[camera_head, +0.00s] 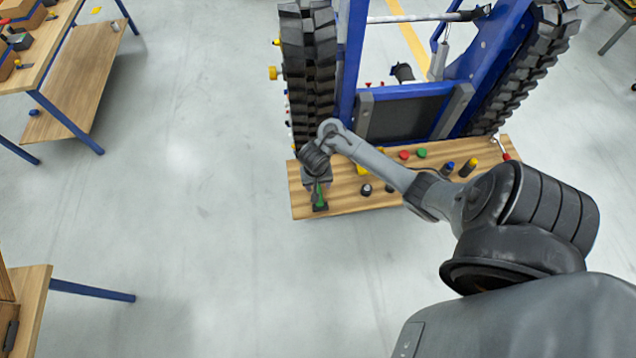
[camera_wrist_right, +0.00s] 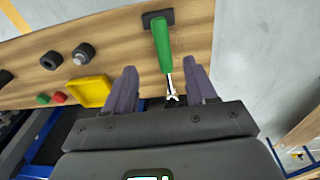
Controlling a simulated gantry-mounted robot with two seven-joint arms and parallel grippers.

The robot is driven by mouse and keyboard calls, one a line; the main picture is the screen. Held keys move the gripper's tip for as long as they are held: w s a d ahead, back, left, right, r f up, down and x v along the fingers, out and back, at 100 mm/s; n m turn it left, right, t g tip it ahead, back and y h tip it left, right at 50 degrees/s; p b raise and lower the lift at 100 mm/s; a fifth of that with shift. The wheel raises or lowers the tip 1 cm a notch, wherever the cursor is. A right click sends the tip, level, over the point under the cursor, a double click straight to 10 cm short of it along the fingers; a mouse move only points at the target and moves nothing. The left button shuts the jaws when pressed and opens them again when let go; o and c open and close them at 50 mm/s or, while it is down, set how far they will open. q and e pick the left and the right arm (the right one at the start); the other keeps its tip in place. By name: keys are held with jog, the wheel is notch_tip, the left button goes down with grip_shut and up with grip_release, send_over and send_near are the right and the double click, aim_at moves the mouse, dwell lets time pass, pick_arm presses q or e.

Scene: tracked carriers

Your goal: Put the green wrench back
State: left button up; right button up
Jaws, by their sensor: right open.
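The green wrench (camera_wrist_right: 161,42) has a green handle and a silver open-ended head. In the right wrist view its handle end meets a small black holder (camera_wrist_right: 158,17) on the wooden board. Its silver head points toward my right gripper (camera_wrist_right: 162,86), between the two fingers. The fingers are open, with a gap on both sides of the wrench. In the head view the wrench (camera_head: 319,192) and holder (camera_head: 320,207) are at the board's left end, with my right gripper (camera_head: 317,183) just over them, partly hiding the wrench. My left gripper is not in view.
The wooden board (camera_head: 343,203) also bears a yellow tray (camera_wrist_right: 92,91), dark knobs (camera_wrist_right: 82,54), red and green buttons, and a red-handled tool (camera_head: 503,149) at the right end. A blue frame with black tracks (camera_head: 308,75) stands behind. Floor left of the board is clear.

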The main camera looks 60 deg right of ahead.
jog(key=s+a+r+n+t, duration=0.1)
jog(key=a+r+n, duration=0.1)
jog(key=a+n, duration=0.35)
jog(key=s+a+r+n+t, duration=0.1)
jog(key=a+r+n+t, duration=0.1)
jog(key=a, duration=0.6)
jog(key=s+a+r+n, duration=0.2)
jog(key=s+a+r, duration=0.2)
jog(key=r, duration=0.2)
jog(key=s+a+r+n+y, duration=0.1)
jog(key=s+a+r+n, duration=0.2)
jog(key=r, duration=0.3)
jog(key=shift+s+a+t, duration=0.3)
jog(key=shift+s+a, duration=0.1)
jog(key=shift+s, duration=0.2)
jog(key=shift+r+p, duration=0.25)
jog(key=shift+p, duration=0.05)
